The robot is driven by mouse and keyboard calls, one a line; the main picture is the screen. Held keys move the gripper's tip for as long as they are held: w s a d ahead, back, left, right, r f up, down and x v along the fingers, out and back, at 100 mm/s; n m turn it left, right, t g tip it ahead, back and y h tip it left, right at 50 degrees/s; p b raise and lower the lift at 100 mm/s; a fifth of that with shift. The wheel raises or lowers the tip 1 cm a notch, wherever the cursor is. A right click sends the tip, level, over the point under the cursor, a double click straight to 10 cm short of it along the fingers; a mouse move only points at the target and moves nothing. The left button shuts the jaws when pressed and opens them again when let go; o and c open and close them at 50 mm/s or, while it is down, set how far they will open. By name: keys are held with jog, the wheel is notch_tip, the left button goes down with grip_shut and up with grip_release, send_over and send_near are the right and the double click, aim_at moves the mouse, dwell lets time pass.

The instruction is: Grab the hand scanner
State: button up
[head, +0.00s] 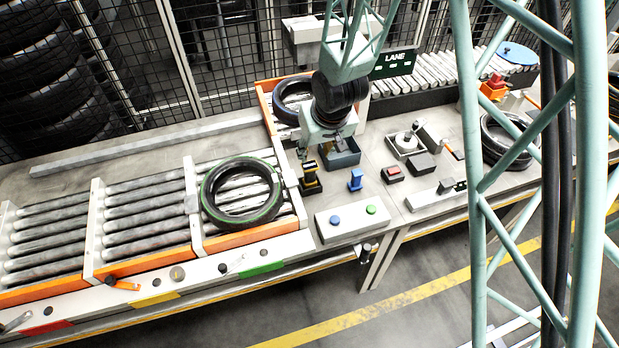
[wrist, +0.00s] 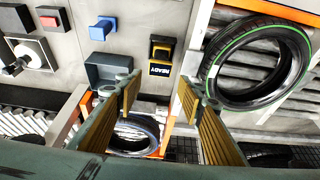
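A black-and-yellow upright device, which looks like the hand scanner (head: 311,180), stands on the grey bench just right of the roller section. In the wrist view the scanner (wrist: 161,52) shows a READY label and lies just beyond the gap between my fingertips. My gripper (head: 322,146) hangs over the bench behind the scanner, near a blue-grey bin. In the wrist view my gripper (wrist: 157,82) has its two yellow-padded fingers wide apart with nothing between the pads. The fingers do not appear to touch the scanner.
A blue upright item (head: 355,180) stands right of the scanner. The open blue-grey bin (wrist: 95,72) is close to one finger. A green-striped tyre (head: 242,218) lies on the rollers to the left. A white button panel (head: 353,220) is in front.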

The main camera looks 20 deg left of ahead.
jog(key=shift+f, duration=0.1)
send_over(310, 166)
jog(key=s+d, duration=0.2)
jog(key=shift+f, duration=2.5)
jog(key=shift+x, duration=1.5)
jog(key=shift+s+a, duration=0.1)
jog(key=shift+a, duration=0.05)
jog(key=shift+x, duration=2.55)
jog(key=c, duration=0.9)
jog(key=shift+o, duration=0.2)
